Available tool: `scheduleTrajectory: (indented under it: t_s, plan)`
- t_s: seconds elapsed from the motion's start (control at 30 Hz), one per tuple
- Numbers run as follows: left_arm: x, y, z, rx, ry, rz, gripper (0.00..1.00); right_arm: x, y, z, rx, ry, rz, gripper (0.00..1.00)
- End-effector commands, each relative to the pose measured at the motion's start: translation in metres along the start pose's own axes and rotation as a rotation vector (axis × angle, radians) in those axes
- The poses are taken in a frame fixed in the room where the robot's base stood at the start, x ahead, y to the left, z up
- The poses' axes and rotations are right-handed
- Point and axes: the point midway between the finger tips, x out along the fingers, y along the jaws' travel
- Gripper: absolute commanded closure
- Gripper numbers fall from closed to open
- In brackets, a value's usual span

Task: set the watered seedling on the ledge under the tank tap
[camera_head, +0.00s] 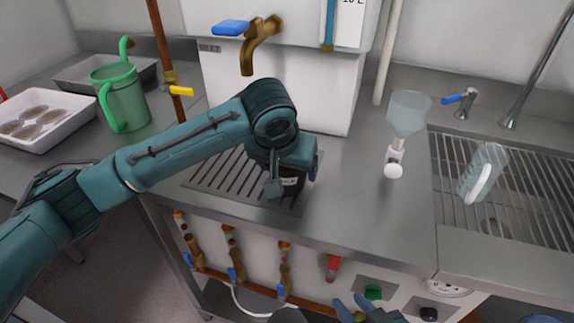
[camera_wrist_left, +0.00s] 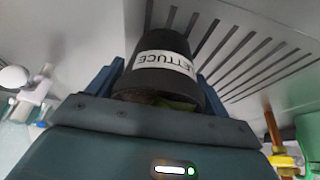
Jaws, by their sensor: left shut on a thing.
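The seedling is in a dark pot (camera_wrist_left: 182,45) with a white LETTUCE label; a little green shows at its near rim in the left wrist view. My left gripper (camera_wrist_left: 158,82) is shut on this pot, one blue finger on each side. In the head view the pot (camera_head: 291,187) is mostly hidden by my left gripper (camera_head: 294,178). It is over the right part of the slotted ledge (camera_head: 215,180), below and in front of the brass tank tap (camera_head: 258,40). I cannot tell whether its base touches the slots. My right gripper (camera_head: 351,303) is open and empty at the bottom edge.
A green watering can (camera_head: 125,100) and a white tray (camera_head: 45,125) stand at the left. A copper pipe with a yellow-handled valve (camera_head: 178,90) rises beside the tank (camera_head: 285,85).

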Motion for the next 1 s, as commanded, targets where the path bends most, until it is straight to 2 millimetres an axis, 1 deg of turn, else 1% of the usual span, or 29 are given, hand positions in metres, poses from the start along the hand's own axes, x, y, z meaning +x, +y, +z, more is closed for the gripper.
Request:
scheduleTrajectory:
  t_s: [0.13,0.17,0.4,0.63,0.73,0.87,1.0]
  plan:
    - [0.001,0.0,0.0,0.0,0.001,0.001,0.54,-0.001,0.0,-0.002,0.0,0.001,0.001,0.67]
    - [0.002,0.0,0.001,0.0,0.0,0.0,0.19,0.0,0.0,-0.001,0.0,0.001,0.001,0.67]
    - [0.002,0.0,0.001,0.0,0.0,0.0,0.0,0.0,0.001,-0.001,-0.001,0.002,0.002,0.67]
    - [0.001,0.0,0.0,0.0,0.001,0.0,0.0,0.0,0.001,-0.001,-0.001,0.002,0.002,0.67]
    - [-0.007,0.0,-0.001,0.0,0.001,0.0,0.0,0.0,0.001,-0.002,0.0,0.002,0.002,0.67]
    - [-0.029,0.0,-0.002,0.001,0.003,0.001,0.0,-0.001,0.0,-0.004,-0.003,0.002,0.003,0.67]
    - [-0.06,0.0,-0.002,0.001,0.004,0.002,0.0,-0.002,0.0,-0.005,-0.007,0.0,0.004,0.67]
